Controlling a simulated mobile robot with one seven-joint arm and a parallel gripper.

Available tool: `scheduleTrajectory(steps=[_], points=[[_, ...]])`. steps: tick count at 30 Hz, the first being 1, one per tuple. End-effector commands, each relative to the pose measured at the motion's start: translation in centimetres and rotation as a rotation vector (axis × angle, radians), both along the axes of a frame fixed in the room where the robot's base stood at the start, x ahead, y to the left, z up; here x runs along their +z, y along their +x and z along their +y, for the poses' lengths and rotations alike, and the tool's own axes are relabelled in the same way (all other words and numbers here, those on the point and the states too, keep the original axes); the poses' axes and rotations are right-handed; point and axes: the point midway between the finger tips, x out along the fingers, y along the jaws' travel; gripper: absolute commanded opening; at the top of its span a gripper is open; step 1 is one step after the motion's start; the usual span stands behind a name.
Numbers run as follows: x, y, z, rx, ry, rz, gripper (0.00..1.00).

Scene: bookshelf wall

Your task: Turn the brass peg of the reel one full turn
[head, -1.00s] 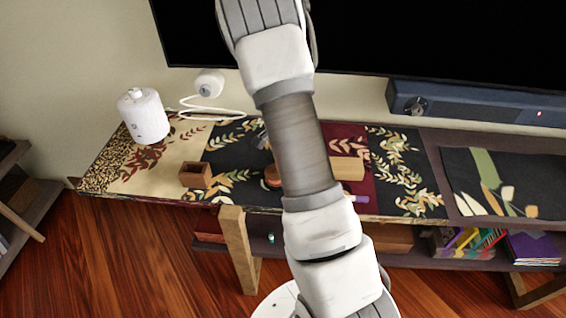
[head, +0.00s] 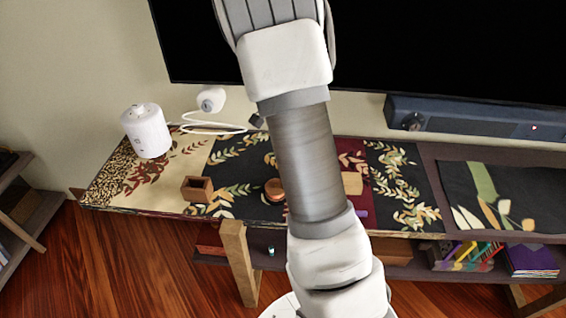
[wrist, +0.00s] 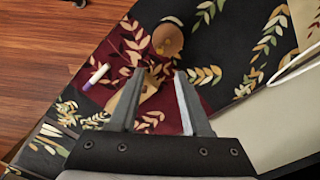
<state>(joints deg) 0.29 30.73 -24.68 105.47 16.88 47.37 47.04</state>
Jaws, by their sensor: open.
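The reel appears to be the round brown wooden piece (head: 275,189) on the patterned runner, just left of my arm in the head view. It also shows in the wrist view (wrist: 168,38), above and beyond my fingertips. A small spot on its face may be the brass peg, too small to tell. My gripper (wrist: 155,74) is open, with nothing held between its fingers. It is apart from the reel. In the head view my arm crosses the middle and I cannot make out the fingers.
A pale wooden block (head: 352,183) lies right of my arm, partly hidden. A purple-and-white marker (wrist: 95,76) is near it. A small open wooden box (head: 197,189) stands left of the reel. A white canister (head: 147,131), a cable (head: 210,128) and a soundbar (head: 470,117) are around.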

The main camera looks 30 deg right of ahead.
Motion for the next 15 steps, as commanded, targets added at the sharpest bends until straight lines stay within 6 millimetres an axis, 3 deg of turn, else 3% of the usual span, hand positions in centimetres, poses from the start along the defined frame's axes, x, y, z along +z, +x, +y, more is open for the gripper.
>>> scheduleTrajectory(steps=[1, 6, 15], points=[[1.5, 0.1, 0.0, 0.002, -0.001, -0.004, 0.48], [4.3, 0.1, 0.1, 0.002, -0.001, -0.002, 0.48], [5.8, 0.0, 0.0, 0.001, -0.001, 0.000, 0.48]])
